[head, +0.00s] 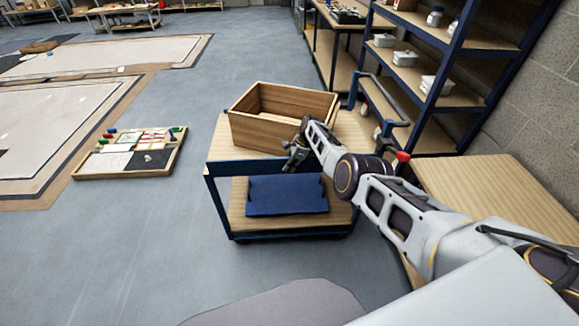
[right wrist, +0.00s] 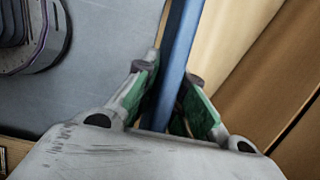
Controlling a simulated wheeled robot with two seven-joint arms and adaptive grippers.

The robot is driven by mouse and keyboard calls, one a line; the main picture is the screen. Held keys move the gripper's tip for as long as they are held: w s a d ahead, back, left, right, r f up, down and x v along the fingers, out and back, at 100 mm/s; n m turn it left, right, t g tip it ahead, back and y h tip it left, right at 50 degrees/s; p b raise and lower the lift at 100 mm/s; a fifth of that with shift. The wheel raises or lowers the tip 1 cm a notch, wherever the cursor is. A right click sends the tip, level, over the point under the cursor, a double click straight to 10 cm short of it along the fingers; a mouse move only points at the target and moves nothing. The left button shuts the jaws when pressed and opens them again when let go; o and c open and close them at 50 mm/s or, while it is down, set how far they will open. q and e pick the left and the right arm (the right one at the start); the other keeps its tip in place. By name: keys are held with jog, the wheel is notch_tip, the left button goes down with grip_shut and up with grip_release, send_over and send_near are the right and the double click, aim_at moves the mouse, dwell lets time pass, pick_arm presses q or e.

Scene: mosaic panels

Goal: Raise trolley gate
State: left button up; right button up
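The trolley (head: 236,214) has wooden decks and a blue frame, and stands in the middle of the head view. A blue panel (head: 287,195), perhaps its gate, is low at the front by the lower deck; I cannot tell how it is hinged. My right gripper (head: 291,162) is at the front edge of the upper deck, pointing down. In the right wrist view, its green-padded fingers (right wrist: 172,85) are on either side of a blue bar (right wrist: 183,35) of the trolley. I cannot tell whether they press on it. My left gripper is out of view.
An open wooden crate (head: 268,142) stands on the upper deck beside the gripper. A blue shelf rack (head: 452,50) and a wooden bench (head: 497,190) are to the right. A mosaic tray (head: 82,171) lies on the floor at left. Floor between is clear.

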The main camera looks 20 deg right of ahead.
jog(key=o, duration=0.4)
jog(key=shift+c, duration=0.2)
jog(key=shift+d+r, duration=0.1)
jog(key=shift+r, duration=0.1)
jog(key=shift+v, duration=5.75)
jog(key=shift+d, duration=0.1)
jog(key=shift+s+f, duration=0.1)
jog(key=shift+s, duration=0.05)
